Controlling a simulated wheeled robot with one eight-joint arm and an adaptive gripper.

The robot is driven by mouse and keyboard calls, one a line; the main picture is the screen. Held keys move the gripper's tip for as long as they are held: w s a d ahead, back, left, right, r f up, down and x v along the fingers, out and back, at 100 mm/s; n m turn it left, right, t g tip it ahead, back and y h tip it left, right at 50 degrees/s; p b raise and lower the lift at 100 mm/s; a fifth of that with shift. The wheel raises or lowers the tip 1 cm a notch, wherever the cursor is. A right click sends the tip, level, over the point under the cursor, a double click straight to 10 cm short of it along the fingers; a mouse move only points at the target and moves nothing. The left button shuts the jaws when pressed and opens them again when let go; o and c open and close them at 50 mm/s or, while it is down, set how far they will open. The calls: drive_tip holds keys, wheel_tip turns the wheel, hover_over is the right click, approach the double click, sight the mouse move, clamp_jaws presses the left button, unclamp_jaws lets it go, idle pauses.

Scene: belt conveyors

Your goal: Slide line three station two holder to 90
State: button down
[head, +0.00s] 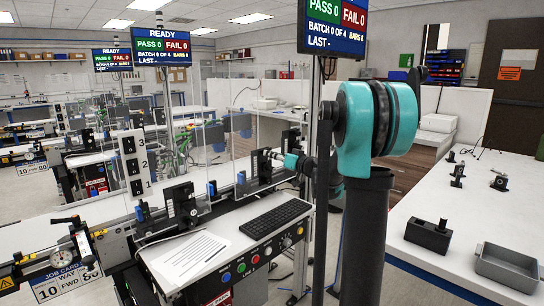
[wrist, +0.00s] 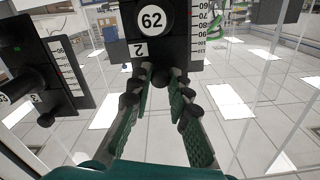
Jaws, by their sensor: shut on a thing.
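The station two holder (wrist: 152,20) is a black block at the top of the wrist view. It carries a white round plate reading 62, a small white tag with a 2, and a white scale strip with numbers from about 60 upward. My gripper (wrist: 160,78) has dark green padded fingers reaching to the lower edge of this block. In the head view my gripper (head: 278,156) is small, at a black holder (head: 255,166) behind the keyboard.
Another black holder (wrist: 60,75) with its own scale stands left in the wrist view. The white table (head: 455,225) at right bears a grey tray (head: 508,266).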

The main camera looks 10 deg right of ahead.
idle(0.3)
drive_tip(key=shift+r, duration=1.25)
drive_tip(key=c, duration=1.4)
unclamp_jaws()
drive_tip(key=v, duration=1.2)
